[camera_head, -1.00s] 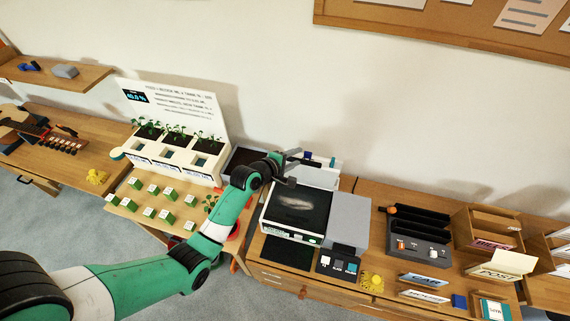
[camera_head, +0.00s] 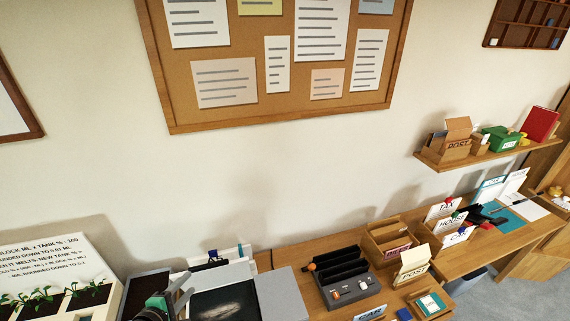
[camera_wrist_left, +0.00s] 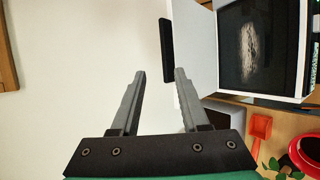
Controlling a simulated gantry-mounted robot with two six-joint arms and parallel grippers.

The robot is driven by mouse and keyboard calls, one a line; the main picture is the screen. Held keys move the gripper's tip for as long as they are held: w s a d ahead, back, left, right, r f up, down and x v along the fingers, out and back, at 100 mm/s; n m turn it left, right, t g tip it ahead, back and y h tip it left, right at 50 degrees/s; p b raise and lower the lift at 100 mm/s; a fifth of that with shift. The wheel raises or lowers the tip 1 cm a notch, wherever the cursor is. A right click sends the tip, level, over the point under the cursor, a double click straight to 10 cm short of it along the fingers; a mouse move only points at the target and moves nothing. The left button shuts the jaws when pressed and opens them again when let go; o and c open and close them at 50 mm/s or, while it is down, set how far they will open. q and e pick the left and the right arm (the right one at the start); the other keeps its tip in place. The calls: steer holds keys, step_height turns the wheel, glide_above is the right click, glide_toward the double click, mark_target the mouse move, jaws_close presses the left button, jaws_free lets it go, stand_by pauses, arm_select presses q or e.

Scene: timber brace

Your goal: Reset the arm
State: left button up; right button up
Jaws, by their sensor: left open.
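My left gripper (camera_head: 180,289) shows at the bottom left of the head view, with only the end of its green and black arm in sight. It is in front of a white and grey device with a dark top panel (camera_head: 224,303). In the left wrist view my gripper (camera_wrist_left: 160,76) has its two grey fingers apart, with nothing between them. The dark panel (camera_wrist_left: 249,45) shows at the upper right there. My right gripper is in neither view.
A planter with seedlings (camera_head: 40,303) stands at the left. A dark slotted holder (camera_head: 343,283), wooden boxes (camera_head: 388,238) and label cards (camera_head: 452,223) line the bench. A shelf (camera_head: 480,156) is on the wall at right. The wrist view shows an orange scoop-like object (camera_wrist_left: 259,127).

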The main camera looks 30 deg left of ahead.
arm_select(q)
steer(key=w+d+r+m+t+h, duration=0.15)
steer(key=w+d+r, duration=0.3)
steer(key=r, duration=0.55)
steer(key=w+d+r+m+t+h, duration=0.1)
steer(key=w+d+r+m+t, duration=0.2)
steer(key=d+r, duration=0.5)
steer(key=w+d+r+m+t+h, duration=0.2)
steer(key=w+d+r+m+t, duration=0.15)
steer(key=r, duration=0.85)
steer(key=s+d+r+m+t+h, duration=0.1)
steer(key=s+d+r+m+t, duration=0.2)
steer(key=r, duration=0.7)
steer(key=s+d+r+m+t+h, duration=0.1)
steer(key=s+d+r+m, duration=0.35)
steer(key=r, duration=0.45)
steer(key=s+r+m+t, duration=0.3)
steer(key=s+r+m, duration=0.4)
steer(key=r+m, duration=0.1)
steer(key=shift+s+a+r+m+t+y+p, duration=0.15)
steer(key=shift+m+t+y+p, duration=0.15)
steer(key=shift+m+t+y, duration=0.2)
